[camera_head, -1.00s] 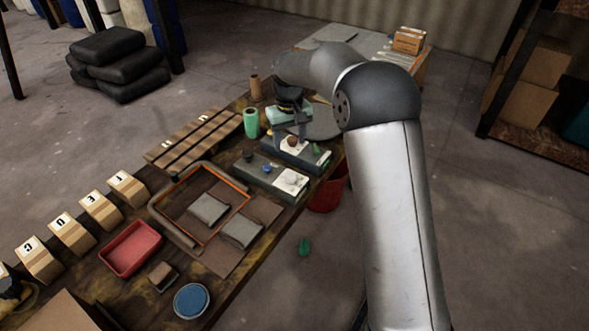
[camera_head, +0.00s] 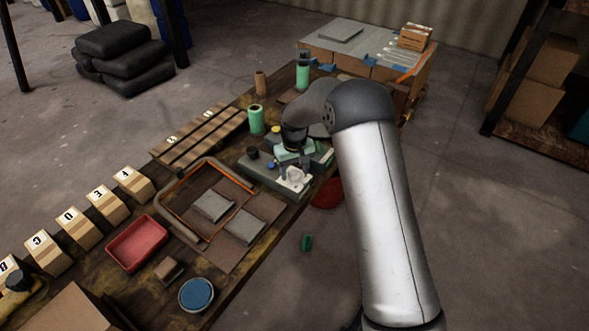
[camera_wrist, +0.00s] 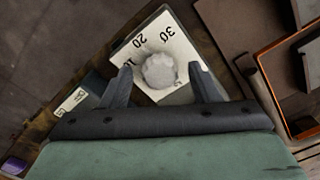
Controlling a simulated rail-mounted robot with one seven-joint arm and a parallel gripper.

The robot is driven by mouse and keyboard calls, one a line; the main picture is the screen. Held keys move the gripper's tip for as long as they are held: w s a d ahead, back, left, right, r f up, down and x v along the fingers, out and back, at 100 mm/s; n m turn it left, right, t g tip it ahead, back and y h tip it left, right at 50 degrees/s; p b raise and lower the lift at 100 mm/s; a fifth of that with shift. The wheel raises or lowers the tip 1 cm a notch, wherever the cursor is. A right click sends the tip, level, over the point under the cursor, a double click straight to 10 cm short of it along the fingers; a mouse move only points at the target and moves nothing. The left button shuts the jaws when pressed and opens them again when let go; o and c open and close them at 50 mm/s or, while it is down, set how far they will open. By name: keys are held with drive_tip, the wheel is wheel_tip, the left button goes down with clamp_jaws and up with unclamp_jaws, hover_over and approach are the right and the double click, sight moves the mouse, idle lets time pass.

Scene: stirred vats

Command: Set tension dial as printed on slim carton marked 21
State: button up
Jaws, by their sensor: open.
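In the wrist view a pale round dial knob (camera_wrist: 160,70) sits on a white plate (camera_wrist: 142,42) printed with 20, 30 and a partly hidden number that starts with 1. My gripper (camera_wrist: 164,74) is open, with one finger on each side of the knob; I cannot tell whether they touch it. I cannot make out any carton marked 21.
Lettered cartons (camera_head: 86,228) line the table's left side. A red tray (camera_head: 137,243), an orange-edged frame (camera_head: 208,195) with grey pads and a blue round dish (camera_head: 196,295) lie nearer. A green cylinder (camera_head: 256,120) stands behind the box. A red bucket (camera_head: 327,192) is beside the table.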

drive_tip(key=shift+c, duration=0.4)
drive_tip(key=c, duration=0.9)
drive_tip(key=shift+m+b, duration=0.4)
drive_tip(key=shift+f+m+b, duration=0.1)
drive_tip(key=shift+m+b, duration=0.45)
drive_tip(key=shift+m, duration=0.05)
drive_tip(key=m+b, duration=0.1)
drive_tip(key=m, duration=0.1)
drive_tip(key=shift+m, duration=0.3)
drive_tip(key=m+b, duration=0.2)
drive_tip(key=m, duration=0.3)
drive_tip(key=shift+r+m, duration=0.2)
drive_tip(key=shift+m, duration=0.1)
